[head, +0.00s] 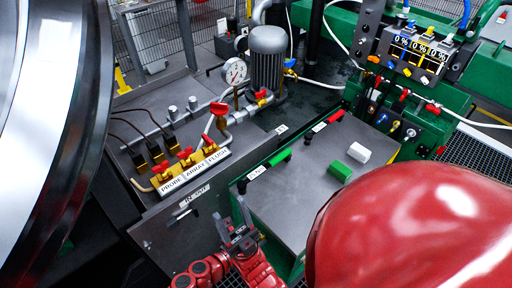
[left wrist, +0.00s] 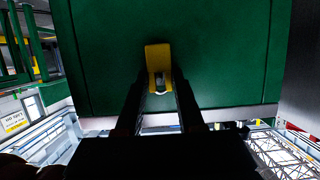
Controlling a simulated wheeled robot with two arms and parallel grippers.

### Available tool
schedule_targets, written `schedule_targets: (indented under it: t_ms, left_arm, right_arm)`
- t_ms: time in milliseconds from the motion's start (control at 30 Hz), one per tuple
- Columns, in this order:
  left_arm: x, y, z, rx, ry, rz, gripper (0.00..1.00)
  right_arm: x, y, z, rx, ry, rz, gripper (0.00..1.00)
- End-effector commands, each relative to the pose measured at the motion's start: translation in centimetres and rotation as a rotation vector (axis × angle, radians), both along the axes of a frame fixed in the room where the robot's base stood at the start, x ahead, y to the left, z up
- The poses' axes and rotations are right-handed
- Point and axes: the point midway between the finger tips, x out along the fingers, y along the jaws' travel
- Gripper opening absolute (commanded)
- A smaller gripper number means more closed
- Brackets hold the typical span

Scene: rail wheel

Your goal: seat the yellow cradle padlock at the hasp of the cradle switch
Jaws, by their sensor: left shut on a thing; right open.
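In the left wrist view, the yellow padlock (left wrist: 158,55) is between the dark fingertips of my left gripper (left wrist: 160,97), which is shut on it. A small grey part and a pale curved edge show at its lower end. A dark green panel (left wrist: 220,60) fills the view behind the padlock; I cannot tell whether they touch. I cannot make out the hasp or the cradle switch.
A grey-topped green bench (head: 290,205) carries a green block (head: 340,171) and a white block (head: 359,152). A valve manifold (head: 190,165), gauge (head: 235,71) and motor (head: 268,60) stand to the left. My large red arm cover hides the lower right.

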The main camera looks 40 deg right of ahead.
Motion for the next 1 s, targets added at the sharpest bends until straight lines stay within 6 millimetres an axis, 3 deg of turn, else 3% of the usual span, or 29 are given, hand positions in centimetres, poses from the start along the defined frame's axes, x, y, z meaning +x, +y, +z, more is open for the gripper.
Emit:
schedule_targets:
  t_ms: [267, 400, 600, 800, 1000]
  left_arm:
    - [-0.5, 6.6, 0.4, 0.001, 0.002, 0.003, 0.00]
    - [-0.8, 10.8, 0.1, 0.004, 0.004, 0.006, 0.00]
    - [-1.2, 15.4, 0.1, 0.002, 0.000, 0.003, 0.00]
    - [-1.4, 17.5, 0.1, 0.000, 0.000, 0.001, 0.00]
    - [-1.4, 17.9, 0.2, -0.002, -0.001, -0.001, 0.00]
  right_arm:
    - [0.0, 0.0, 2.0, 0.000, 0.000, 0.000, 0.55]
    - [0.0, 0.0, 2.5, 0.000, 0.000, 0.000, 0.55]
    - [0.0, 0.0, 2.9, 0.000, 0.000, 0.000, 0.55]
    - [0.0, 0.0, 3.0, 0.000, 0.000, 0.000, 0.55]
    - [0.0, 0.0, 3.0, 0.000, 0.000, 0.000, 0.55]
